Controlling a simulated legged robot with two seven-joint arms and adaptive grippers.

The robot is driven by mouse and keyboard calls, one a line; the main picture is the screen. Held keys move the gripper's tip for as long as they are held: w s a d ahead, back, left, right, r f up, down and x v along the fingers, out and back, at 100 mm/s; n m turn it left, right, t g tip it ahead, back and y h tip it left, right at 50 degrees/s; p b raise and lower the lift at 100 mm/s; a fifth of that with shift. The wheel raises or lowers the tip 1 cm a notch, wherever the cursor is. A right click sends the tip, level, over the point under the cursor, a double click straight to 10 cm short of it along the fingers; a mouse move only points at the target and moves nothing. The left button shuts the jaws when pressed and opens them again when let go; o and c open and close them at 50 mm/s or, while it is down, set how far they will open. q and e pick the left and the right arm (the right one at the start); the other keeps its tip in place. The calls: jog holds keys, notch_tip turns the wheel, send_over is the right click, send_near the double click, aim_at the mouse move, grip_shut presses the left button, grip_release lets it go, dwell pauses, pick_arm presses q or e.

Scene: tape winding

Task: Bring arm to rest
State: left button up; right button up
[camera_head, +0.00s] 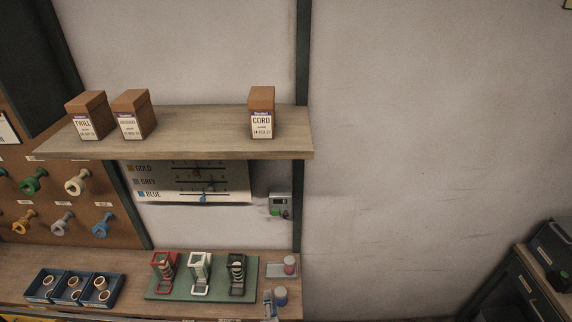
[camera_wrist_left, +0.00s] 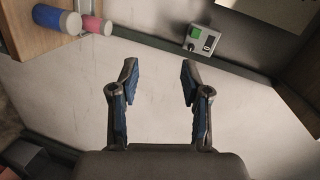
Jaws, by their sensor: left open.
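My left gripper (camera_wrist_left: 158,66) shows in the left wrist view. Its two dark fingers with blue pads stand apart, with nothing between them. Behind them is bare pale wall. I cannot make out either arm or gripper in the head view. The work surface (camera_head: 220,312) along the wall holds a green board (camera_head: 222,291) with a red stand (camera_head: 164,272), a white stand (camera_head: 199,273) and a dark stand (camera_head: 236,273).
Brown boxes stand on a wooden shelf (camera_head: 200,147). Blue bins (camera_head: 75,288) hold rings. A switch box (camera_head: 279,205) hangs on the wall. The wall at right is clear.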

pick_arm(q)
jog(key=s+a+f+n+g, duration=0.6)
jog(key=s+a+f+n, duration=0.1)
jog(key=a+f, duration=0.3)
jog(key=s+a+f+n+g+h, duration=0.1)
jog(key=s+a+f+n+g, duration=0.2)
jog(key=s, duration=0.4)
jog(key=s+a+f+n+g+h, duration=0.1)
jog(key=s+a+f+n+g, duration=0.2)
jog(key=s, duration=0.5)
notch_tip(320, 180, down, 31)
jog(key=s+a+g+b, duration=0.1)
jog(key=s+g+b, duration=0.1)
jog(key=s+b, duration=0.15)
jog(key=s+a+f+b, duration=0.2)
jog(key=s+a+f, duration=0.1)
jog(key=s+f, duration=1.2)
jog(key=shift+s+f+m+g+y+b, duration=0.3)
jog(key=shift+s+f+b, duration=0.1)
jog(key=shift+f, duration=0.3)
